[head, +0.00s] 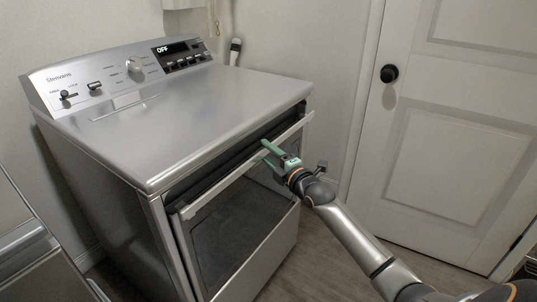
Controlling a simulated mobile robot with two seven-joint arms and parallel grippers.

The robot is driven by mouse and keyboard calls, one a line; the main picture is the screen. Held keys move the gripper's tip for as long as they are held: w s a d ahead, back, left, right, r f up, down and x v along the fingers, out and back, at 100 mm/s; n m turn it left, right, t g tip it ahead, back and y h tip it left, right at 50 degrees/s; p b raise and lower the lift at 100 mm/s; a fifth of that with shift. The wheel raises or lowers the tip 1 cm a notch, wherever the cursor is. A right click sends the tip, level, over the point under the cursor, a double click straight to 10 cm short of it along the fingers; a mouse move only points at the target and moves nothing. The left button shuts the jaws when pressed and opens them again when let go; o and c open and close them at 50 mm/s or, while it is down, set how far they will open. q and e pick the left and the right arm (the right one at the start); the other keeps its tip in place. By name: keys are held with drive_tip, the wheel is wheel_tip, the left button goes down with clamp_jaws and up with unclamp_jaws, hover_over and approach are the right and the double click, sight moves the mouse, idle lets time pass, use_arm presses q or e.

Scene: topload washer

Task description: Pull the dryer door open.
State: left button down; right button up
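The dryer (185,105) is a silver front-loading machine with a control panel at its back and a display reading OFF. Its front door (235,232) has a dark window and is ajar, tilted out at the top with a dark gap between it and the body. My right gripper (267,152) is at the door's top edge, right of its middle. Its green fingers look spread, one over the edge at the gap and one lower in front; whether they touch the door is unclear. My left gripper is not in view.
A white room door (460,120) with a black knob (389,73) stands at the right. Another metallic appliance (25,245) is at the lower left. Wooden floor (325,240) is open in front of the dryer. A wall outlet with a plug (322,166) is behind my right gripper.

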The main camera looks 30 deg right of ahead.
clamp_jaws()
idle(1.1)
